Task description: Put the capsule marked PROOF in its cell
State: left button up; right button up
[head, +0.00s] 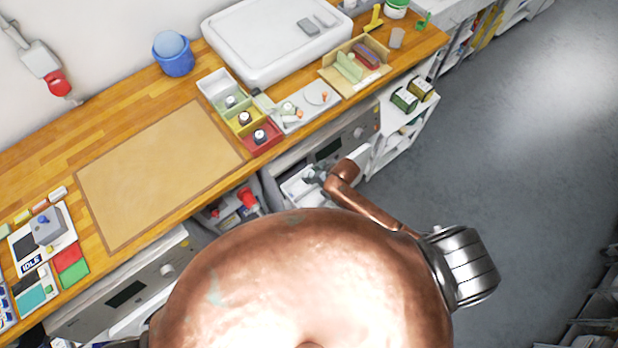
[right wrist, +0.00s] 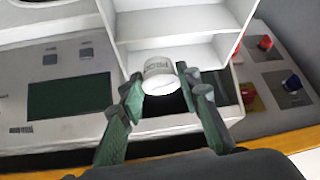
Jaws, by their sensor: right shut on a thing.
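My right gripper (head: 316,176) is in front of the bench edge, beside a white compartmented holder (head: 294,192). In the right wrist view its green-padded fingers (right wrist: 164,92) are shut on a small white capsule (right wrist: 159,74) with dark lettering that is too small to read surely. The white holder (right wrist: 120,50) stands just beyond the capsule, with several open compartments in a row. I cannot tell whether the capsule touches it. On the bench, a row of grey, yellow (head: 240,122) and red (head: 270,146) cells holds dark-and-white round items. My left gripper is not in view.
A bordered tan mat (head: 150,175) lies clear on the wooden bench. Machine panels with a red knob (head: 248,197) are below the bench edge. The floor at right is open.

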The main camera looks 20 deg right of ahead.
jog(key=shift+w+a+f, duration=0.25)
jog(key=shift+w+f, duration=0.15)
jog(key=shift+f, duration=0.15)
jog(key=shift+w+a+f, duration=0.1)
jog(key=shift+w+f, duration=0.05)
jog(key=shift+f, duration=1.6)
jog(key=shift+f, duration=0.25)
jog(key=shift+f+b, duration=0.35)
jog(key=o, duration=0.7)
jog(key=shift+o, duration=0.2)
jog(key=shift+r, duration=0.1)
